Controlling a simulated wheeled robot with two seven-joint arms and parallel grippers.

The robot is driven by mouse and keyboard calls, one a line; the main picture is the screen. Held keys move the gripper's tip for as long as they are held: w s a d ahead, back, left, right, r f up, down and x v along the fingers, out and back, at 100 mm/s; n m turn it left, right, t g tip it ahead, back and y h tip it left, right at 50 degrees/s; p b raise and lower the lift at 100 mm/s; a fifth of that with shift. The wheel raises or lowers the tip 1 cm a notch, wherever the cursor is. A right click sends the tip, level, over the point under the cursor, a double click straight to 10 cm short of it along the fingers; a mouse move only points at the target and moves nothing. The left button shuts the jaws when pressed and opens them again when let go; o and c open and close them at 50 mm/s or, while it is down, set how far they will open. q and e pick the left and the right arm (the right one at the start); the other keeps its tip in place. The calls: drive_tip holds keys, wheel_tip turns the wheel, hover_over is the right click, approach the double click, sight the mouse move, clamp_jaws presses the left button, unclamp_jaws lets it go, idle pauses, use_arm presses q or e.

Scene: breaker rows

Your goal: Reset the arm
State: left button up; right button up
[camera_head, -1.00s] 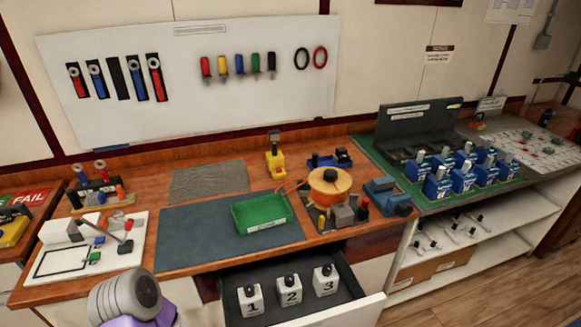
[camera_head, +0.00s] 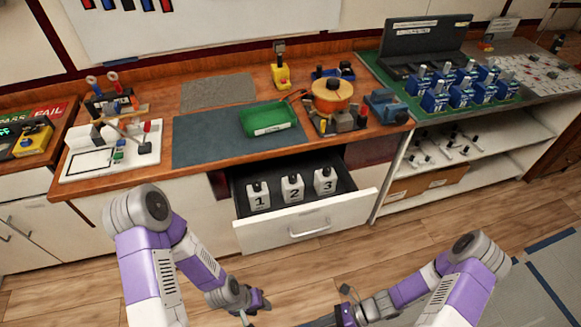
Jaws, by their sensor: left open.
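My left arm (camera_head: 150,262) is purple and white and bends down in front of the workbench. Its gripper (camera_head: 256,306) is open and empty near the bottom edge, over the wooden floor. My right arm (camera_head: 455,290) comes in from the right and reaches inward at the bottom. Its gripper (camera_head: 338,314) is small and partly cut off by the bottom edge, so its jaws cannot be read. Both grippers are apart from the bench and lie below the open drawer (camera_head: 300,228) in the picture.
The open drawer sticks out and holds blocks numbered 1 (camera_head: 258,198), 2 (camera_head: 292,188) and 3 (camera_head: 325,181). A green tray (camera_head: 267,119) is on the bench mat (camera_head: 205,140). Several blue breakers (camera_head: 434,101) stand at right. The floor (camera_head: 70,290) is clear.

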drive_tip(key=w+n+t+h, duration=0.3)
drive_tip(key=w+n+h, duration=0.3)
drive_tip(key=n, duration=1.5)
drive_tip(key=d+h, duration=0.1)
drive_tip(key=h, duration=0.2)
drive_tip(key=shift+f+t, duration=0.2)
drive_tip(key=shift+t, duration=0.2)
